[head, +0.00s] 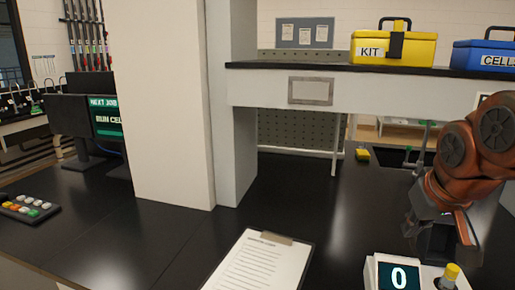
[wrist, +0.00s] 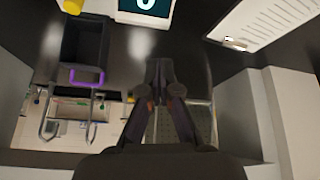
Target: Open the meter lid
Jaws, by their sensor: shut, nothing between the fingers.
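The white meter (head: 385,280) with a dark display reading 0 stands at the bottom right of the head view. Its display (wrist: 145,7) also shows at the top of the wrist view. A dark box-like part (wrist: 84,42) with a purple handle (wrist: 85,75) lies beside it in the wrist view; I cannot tell for sure whether this is the meter lid. In the head view my arm covers much of that area. My gripper (wrist: 160,68) is shut and empty, apart from the purple handle and to its right in the wrist view.
A yellow knob (head: 452,272) stands beside the display. A clipboard (head: 262,260) lies left of the meter. A white pillar (head: 160,100) and a shelf (head: 335,92) with a yellow kit box (head: 393,50) and a blue box (head: 485,56) stand behind. The black worktop between is clear.

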